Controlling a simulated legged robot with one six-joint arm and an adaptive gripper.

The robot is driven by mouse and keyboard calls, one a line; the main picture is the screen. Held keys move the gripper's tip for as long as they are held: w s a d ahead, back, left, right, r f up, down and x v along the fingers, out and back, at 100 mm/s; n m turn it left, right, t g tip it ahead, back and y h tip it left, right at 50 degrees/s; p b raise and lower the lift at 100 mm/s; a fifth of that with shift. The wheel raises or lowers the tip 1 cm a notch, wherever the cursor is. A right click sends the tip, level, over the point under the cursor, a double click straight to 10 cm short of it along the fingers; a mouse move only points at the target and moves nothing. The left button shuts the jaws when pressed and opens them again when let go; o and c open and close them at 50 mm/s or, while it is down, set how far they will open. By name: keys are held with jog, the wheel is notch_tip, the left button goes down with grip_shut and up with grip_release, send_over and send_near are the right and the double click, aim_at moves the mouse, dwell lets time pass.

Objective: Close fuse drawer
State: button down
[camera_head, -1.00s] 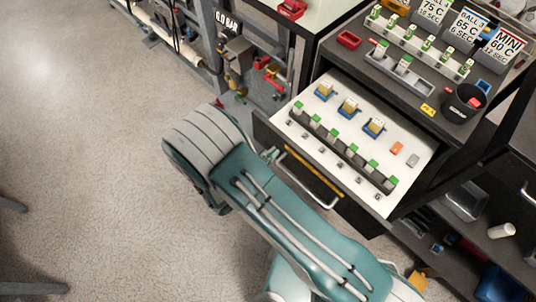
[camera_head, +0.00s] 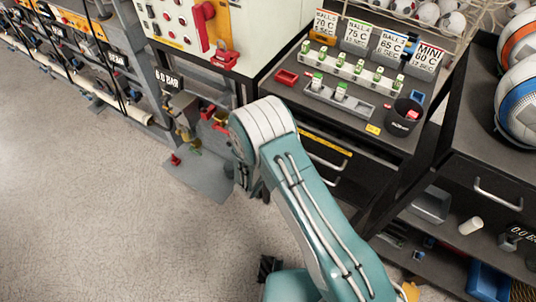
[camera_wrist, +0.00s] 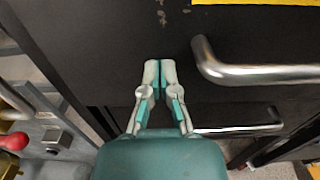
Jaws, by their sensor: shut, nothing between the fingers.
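The fuse drawer's dark front (camera_head: 345,165) shows in the head view below the countertop, with a yellow label strip (camera_head: 325,141) along its top. No white drawer inside shows, and the front looks flush with the cabinet. In the wrist view the dark front (camera_wrist: 245,35) fills the upper part, with its metal handle (camera_wrist: 255,75) right of my gripper. My gripper (camera_wrist: 160,70) is shut and empty, its fingertips at the front left of the handle. I cannot tell whether they touch it. In the head view my arm hides the gripper and the front's left part.
A second handle (camera_wrist: 240,128) lies below in the wrist view. Valves (camera_head: 190,120) stand left; open floor lies further left.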

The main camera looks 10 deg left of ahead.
jog(key=x, duration=0.4)
jog(key=shift+w, duration=0.35)
jog(key=shift+r, duration=0.1)
